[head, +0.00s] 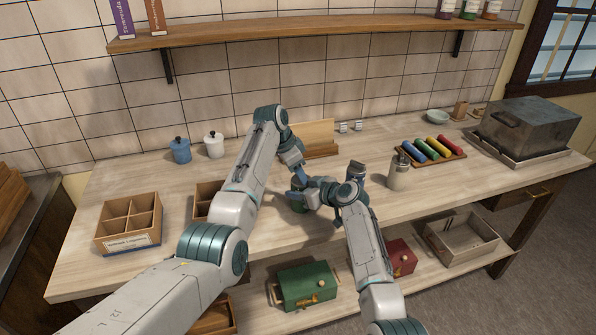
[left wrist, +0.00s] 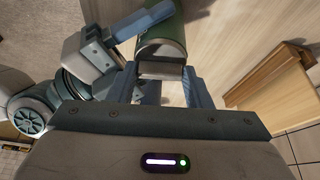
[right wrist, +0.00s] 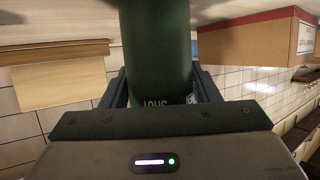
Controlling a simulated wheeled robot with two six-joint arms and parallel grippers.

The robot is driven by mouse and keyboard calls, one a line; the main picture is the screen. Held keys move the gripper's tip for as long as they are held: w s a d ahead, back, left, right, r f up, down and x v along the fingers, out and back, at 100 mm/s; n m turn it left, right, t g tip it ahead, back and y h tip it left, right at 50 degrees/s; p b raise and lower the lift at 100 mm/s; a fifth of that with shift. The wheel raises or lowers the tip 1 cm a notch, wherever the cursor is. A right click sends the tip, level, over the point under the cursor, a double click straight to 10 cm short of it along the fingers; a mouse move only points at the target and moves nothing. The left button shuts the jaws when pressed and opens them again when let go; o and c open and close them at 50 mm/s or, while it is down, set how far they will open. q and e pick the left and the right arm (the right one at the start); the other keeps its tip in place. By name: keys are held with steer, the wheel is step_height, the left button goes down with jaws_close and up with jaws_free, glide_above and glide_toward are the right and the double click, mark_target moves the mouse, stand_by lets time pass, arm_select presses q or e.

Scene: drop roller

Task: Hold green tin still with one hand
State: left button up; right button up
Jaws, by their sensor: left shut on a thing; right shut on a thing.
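The green tin shows in the right wrist view (right wrist: 156,45) as a dark green cylinder with pale lettering. In the left wrist view the tin (left wrist: 172,22) has a grey metal end facing my left gripper (left wrist: 166,88). That gripper is shut on this end; I cannot tell whether it is a separate lid. My right gripper (right wrist: 160,88) is shut on the tin's green body from the side. In the head view both grippers meet above the middle of the worktop, and the arms hide most of the tin.
A wooden divided box (head: 130,222) stands at the left, and a second box (head: 207,203) is partly behind my left arm. A shaker jar (head: 398,173) stands right of my right arm. A tray of coloured rolls (head: 430,151) and a metal box (head: 528,125) lie farther right.

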arm_select(q)
steer(key=n+t, duration=0.1)
steer(key=n, duration=0.2)
steer(key=n+t+y, duration=0.1)
steer(key=n, duration=0.2)
steer(key=shift+s+d, duration=0.2)
steer(key=shift+n, duration=0.4)
steer(key=o, duration=0.7)
steer(key=shift+y, duration=0.3)
steer(key=shift+r, duration=0.1)
steer(key=v, duration=0.8)
steer(key=shift+a, duration=0.1)
arm_select(e)
steer(key=o, duration=1.2)
